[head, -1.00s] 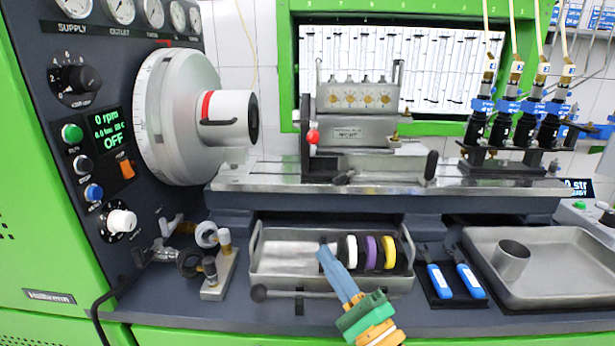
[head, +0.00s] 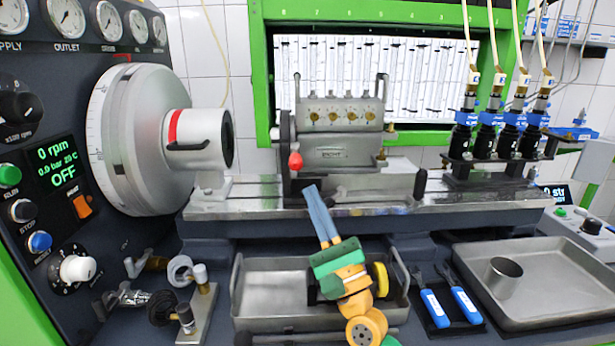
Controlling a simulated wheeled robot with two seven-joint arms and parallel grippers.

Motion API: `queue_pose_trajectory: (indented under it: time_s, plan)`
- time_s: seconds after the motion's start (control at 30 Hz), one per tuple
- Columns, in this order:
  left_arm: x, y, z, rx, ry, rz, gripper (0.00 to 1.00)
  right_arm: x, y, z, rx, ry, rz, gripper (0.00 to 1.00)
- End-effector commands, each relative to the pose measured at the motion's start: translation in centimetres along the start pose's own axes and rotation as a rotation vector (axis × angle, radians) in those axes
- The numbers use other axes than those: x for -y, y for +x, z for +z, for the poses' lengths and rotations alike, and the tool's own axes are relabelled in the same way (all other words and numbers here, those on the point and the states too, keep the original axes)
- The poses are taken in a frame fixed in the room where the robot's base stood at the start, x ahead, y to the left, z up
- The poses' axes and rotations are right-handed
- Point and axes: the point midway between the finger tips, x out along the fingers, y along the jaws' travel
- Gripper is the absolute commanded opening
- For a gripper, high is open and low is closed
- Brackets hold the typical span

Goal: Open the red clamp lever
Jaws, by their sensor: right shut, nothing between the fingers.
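The red knob of the clamp lever (head: 295,160) sits at the lower left side of the grey pump (head: 340,130), which is mounted on the metal bed. The lever's dark arm runs up from the knob along the pump's left end plate. My right gripper (head: 311,189) has long blue fingers pressed together with nothing between them. Its tips point up, just below and right of the red knob in the picture, in front of the bed. I see no contact with the knob; the depth gap is hard to judge. My left gripper is out of view.
A large drive head (head: 140,135) stands left of the pump. A black-handled lever (head: 420,184) sticks up on the bed to the right. Below are a grey tray (head: 265,295) partly behind my gripper, blue-handled tools (head: 434,307) and a larger tray (head: 560,290).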

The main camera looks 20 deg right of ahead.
Motion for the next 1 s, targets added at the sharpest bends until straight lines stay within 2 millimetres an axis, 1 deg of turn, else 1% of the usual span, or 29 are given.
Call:
queue_pose_trajectory:
  time_s: [0.03, 0.1, 0.27, 0.67, 0.77, 0.87, 1.0]
  plan:
    - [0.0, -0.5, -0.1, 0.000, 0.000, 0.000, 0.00, 0.1, 1.1, 0.2, 0.001, 0.001, -0.001, 0.00]
    - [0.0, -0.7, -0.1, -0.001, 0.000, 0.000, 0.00, 0.1, 2.0, 0.2, 0.001, 0.001, -0.001, 0.00]
    - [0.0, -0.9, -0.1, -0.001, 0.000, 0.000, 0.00, 0.0, 3.3, 0.1, 0.000, 0.000, 0.001, 0.00]
    - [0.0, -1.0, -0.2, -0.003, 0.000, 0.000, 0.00, 0.0, 3.5, 0.0, -0.002, 0.001, 0.002, 0.00]
    - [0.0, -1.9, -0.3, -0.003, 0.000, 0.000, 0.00, 0.2, 3.7, 0.3, -0.013, 0.006, 0.006, 0.00]
    - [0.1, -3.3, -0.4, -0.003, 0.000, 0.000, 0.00, 0.5, 4.1, 0.7, -0.036, 0.015, 0.013, 0.00]
    - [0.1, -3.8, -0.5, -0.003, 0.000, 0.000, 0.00, 0.4, 4.0, 0.6, -0.056, 0.022, 0.021, 0.00]
